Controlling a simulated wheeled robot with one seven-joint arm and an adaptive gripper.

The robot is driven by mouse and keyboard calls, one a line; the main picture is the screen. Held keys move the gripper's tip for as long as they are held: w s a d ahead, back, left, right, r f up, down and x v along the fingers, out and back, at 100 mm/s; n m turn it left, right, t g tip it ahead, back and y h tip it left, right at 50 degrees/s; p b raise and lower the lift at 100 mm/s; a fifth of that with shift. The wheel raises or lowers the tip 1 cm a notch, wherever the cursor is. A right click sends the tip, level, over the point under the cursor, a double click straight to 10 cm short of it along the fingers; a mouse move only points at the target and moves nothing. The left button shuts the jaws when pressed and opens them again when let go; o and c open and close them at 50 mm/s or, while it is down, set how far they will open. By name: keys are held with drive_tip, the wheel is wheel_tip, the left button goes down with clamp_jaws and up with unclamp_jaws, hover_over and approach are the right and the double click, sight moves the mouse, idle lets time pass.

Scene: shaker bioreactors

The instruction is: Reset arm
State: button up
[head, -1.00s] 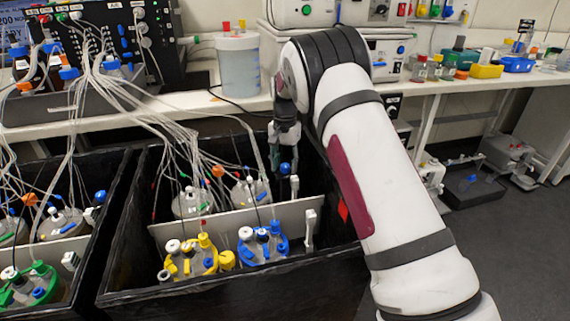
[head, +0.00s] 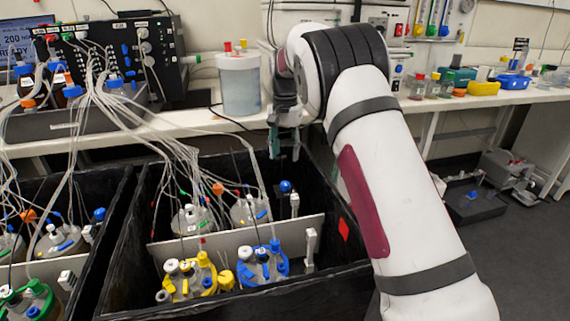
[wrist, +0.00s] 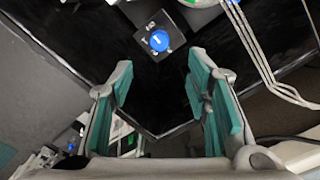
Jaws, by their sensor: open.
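My gripper (head: 284,148) hangs fingers down over the back right part of the black bin, near the front edge of the bench. In the wrist view my gripper (wrist: 166,98) shows two teal-padded fingers spread apart with nothing between them. Beyond the fingertips is a dark block with a blue knob (wrist: 159,40), inside the bin and apart from the fingers. In the head view a blue knob (head: 286,186) stands below my gripper.
The black bin (head: 130,262) holds several vessels, among them one with a yellow lid (head: 188,277) and one with a blue lid (head: 262,263). Many tubes run to a control unit (head: 105,62). A white bucket (head: 240,84) stands on the bench (head: 190,122).

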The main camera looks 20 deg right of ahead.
drive_tip(key=shift+r, duration=0.5)
drive_tip(key=s+r+n, duration=0.2)
drive_tip(key=s+r, duration=0.6)
drive_tip(key=s, duration=0.4)
drive_tip(key=s+r+n, duration=0.1)
drive_tip(key=s+r, duration=0.6)
drive_tip(key=s, duration=0.5)
drive_tip(key=s+f+n+t, duration=0.15)
drive_tip(key=s+f, duration=0.25)
drive_tip(key=s, duration=1.1)
drive_tip(key=s+f+n, duration=0.3)
drive_tip(key=s+f, duration=0.1)
drive_tip(key=s, duration=1)
wheel_tip(320, 180, up, 18)
drive_tip(key=t+p, duration=0.2)
drive_tip(key=p, duration=1.4)
drive_tip(key=shift+d+r+t, duration=0.15)
drive_tip(key=shift+t, duration=0.2)
